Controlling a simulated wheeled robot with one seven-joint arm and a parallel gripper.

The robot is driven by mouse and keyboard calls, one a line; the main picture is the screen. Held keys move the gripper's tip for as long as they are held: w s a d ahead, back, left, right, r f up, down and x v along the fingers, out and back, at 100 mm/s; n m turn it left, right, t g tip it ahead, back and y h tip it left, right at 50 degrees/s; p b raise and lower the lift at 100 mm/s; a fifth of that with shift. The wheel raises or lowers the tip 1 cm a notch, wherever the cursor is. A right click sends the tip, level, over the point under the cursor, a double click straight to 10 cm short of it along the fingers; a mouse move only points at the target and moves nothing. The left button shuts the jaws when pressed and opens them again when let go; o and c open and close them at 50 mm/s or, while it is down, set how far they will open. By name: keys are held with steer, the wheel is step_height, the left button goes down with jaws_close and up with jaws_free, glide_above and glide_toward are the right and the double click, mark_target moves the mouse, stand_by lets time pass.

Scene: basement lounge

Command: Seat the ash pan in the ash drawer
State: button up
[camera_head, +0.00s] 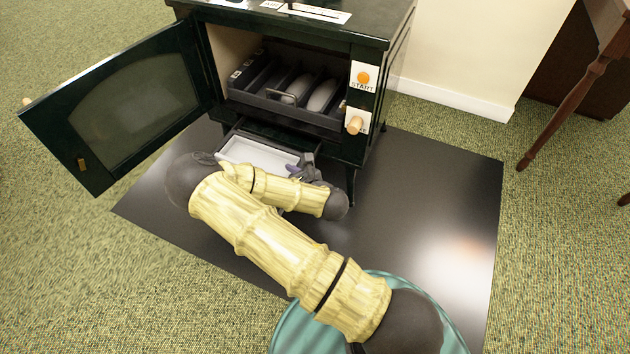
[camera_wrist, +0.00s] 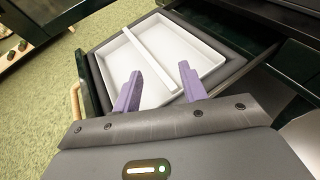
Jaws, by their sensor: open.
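The ash pan (camera_wrist: 187,53) is a shallow white tray with a raised bar across its middle. It lies in the ash drawer (camera_wrist: 98,80), a dark tray pulled out below the stove. In the head view the white pan (camera_head: 245,152) shows in the drawer (camera_head: 232,131), partly behind my arm. A dark margin shows between pan and drawer on the far right side in the wrist view. I cannot tell whether the pan rests fully flat. My gripper (camera_wrist: 160,76) is open, its purple fingers apart over the pan's near part, holding nothing.
The dark green stove (camera_head: 375,75) has its glass door (camera_head: 130,105) swung open to the left. A grey rack (camera_head: 318,118) with slots sits inside. The black floor plate (camera_head: 430,190) is clear on the right.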

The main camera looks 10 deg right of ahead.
steer(key=s+d+r+m+g+h, duration=0.15)
steer(key=d+m+h, duration=0.3)
steer(key=m, duration=0.65)
steer(key=d+r+m+g+h, duration=0.1)
steer(key=d+r+m+h, duration=0.15)
steer(key=d+m, duration=0.6)
steer(key=s+a+r+m+g, duration=0.1)
steer(key=s+r+m+g, duration=0.2)
steer(key=s+r+m, duration=0.3)
steer(key=s+a+r+m+g, duration=0.2)
steer(key=s+r+m+g, duration=0.2)
steer(key=s+m, duration=0.7)
step_height(320, 180, up, 2)
steer(key=m, duration=0.4)
steer(key=shift+s+a+r+y, duration=0.25)
steer(key=shift+a+y, duration=0.05)
steer(key=shift+y, duration=0.1)
steer(key=w+r+p+v, duration=0.1)
steer(key=w+p+v, duration=0.3)
steer(key=p+v, duration=1.3)
steer(key=w+r+p+v, duration=0.1)
steer(key=w+p+v, duration=0.3)
steer(key=p+v, duration=1.3)
steer(key=w+r+p+v, duration=0.1)
steer(key=w+p+v, duration=0.3)
steer(key=p+v, duration=1.4)
steer(key=shift+p, duration=0.75)
steer(key=shift+f, duration=0.1)
